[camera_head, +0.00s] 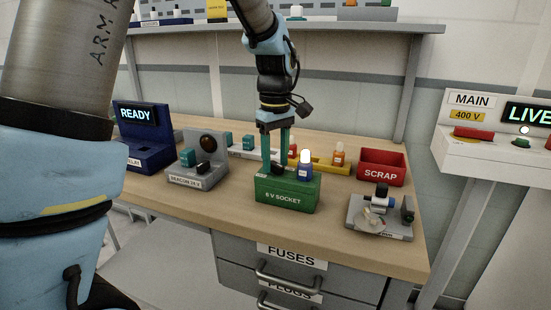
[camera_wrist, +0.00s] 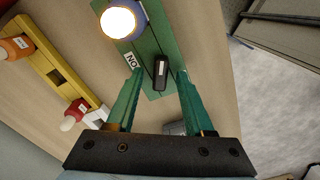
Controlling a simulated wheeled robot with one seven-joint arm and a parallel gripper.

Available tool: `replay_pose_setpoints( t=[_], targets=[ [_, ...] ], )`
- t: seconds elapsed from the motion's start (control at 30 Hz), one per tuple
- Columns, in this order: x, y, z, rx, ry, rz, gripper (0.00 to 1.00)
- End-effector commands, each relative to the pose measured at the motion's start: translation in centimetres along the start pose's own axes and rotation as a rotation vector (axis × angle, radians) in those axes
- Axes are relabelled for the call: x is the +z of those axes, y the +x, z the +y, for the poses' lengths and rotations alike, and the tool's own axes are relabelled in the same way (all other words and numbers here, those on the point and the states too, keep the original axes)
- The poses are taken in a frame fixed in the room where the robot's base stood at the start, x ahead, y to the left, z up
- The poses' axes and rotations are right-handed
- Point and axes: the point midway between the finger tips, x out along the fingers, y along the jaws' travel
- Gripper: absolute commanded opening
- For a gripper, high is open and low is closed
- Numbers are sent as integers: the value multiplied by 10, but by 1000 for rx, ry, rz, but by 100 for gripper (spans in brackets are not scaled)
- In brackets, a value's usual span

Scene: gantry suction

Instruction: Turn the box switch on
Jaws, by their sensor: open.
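The green box labelled "6 V SOCKET" (camera_head: 285,197) stands near the front of the bench. My gripper (camera_head: 275,168) points down over the box's left part, open and empty. In the wrist view its two green fingers (camera_wrist: 158,76) lie on either side of the switch, with gaps showing; their exact height above the lid is hard to tell. A glowing bulb with a blue base (camera_head: 305,165) stands on the box's right part, and shows in the wrist view (camera_wrist: 120,20).
A grey beacon unit (camera_head: 197,180) stands left of the box. A yellow rack (camera_head: 328,167) with orange and red pieces is behind, and a red scrap bin (camera_head: 382,167) is behind right. A grey fixture (camera_head: 380,215) sits at the right front edge.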

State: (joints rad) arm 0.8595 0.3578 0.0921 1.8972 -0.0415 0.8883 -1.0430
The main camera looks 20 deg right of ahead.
Motion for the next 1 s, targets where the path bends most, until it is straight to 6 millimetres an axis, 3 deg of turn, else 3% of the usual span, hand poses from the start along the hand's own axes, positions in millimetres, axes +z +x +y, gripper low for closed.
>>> replay_pose_setpoints(
  t=[0.17,0.63,0.8,1.0],
  targets=[
    [0,-11,1,3,0,1,52],
    [0,-94,1,3,0,2,52],
    [0,-107,0,1,0,1,52],
    [0,-108,0,0,0,0,52]
  ],
)
